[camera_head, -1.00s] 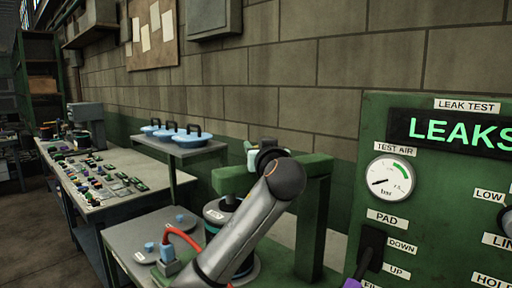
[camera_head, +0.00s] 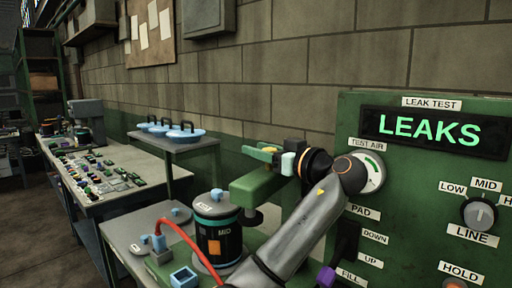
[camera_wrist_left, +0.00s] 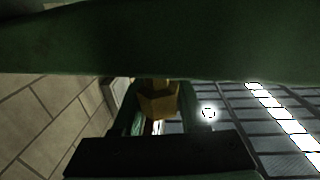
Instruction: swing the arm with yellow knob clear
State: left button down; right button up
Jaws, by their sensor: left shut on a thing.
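The green swing arm (camera_head: 258,186) ends in a black pad (camera_head: 253,217) on its underside. That end stands to the right of the dark canister (camera_head: 217,240) labelled MID, whose grey lid shows uncovered. My left gripper (camera_head: 266,153) is above the green arm, its fingers pointing left, shut on the yellow knob. In the left wrist view the yellow knob (camera_wrist_left: 158,100) sits between the fingers, below a dark green beam. In the head view the knob is mostly hidden by the fingers. My right gripper is out of view.
A green LEAK TEST panel (camera_head: 400,205) stands close on the right, with its gauge partly behind my wrist. A red hose (camera_head: 190,236) and a blue square fitting (camera_head: 183,277) lie left of the canister. Blue dishes (camera_head: 186,135) stand on a shelf behind.

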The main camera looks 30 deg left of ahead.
pick_arm(q)
jog(key=shift+s+d+n+g, duration=0.15)
jog(key=shift+d+n+g, duration=0.15)
jog(key=shift+d+g, duration=0.15)
jog(key=shift+f, duration=0.1)
jog(key=shift+c, duration=2.2)
grip_release()
jog(key=shift+d, duration=0.1)
jog(key=b+v, duration=0.2)
jog(key=v, duration=1)
jog(key=shift+d, duration=0.3)
jog(key=shift+f, duration=0.15)
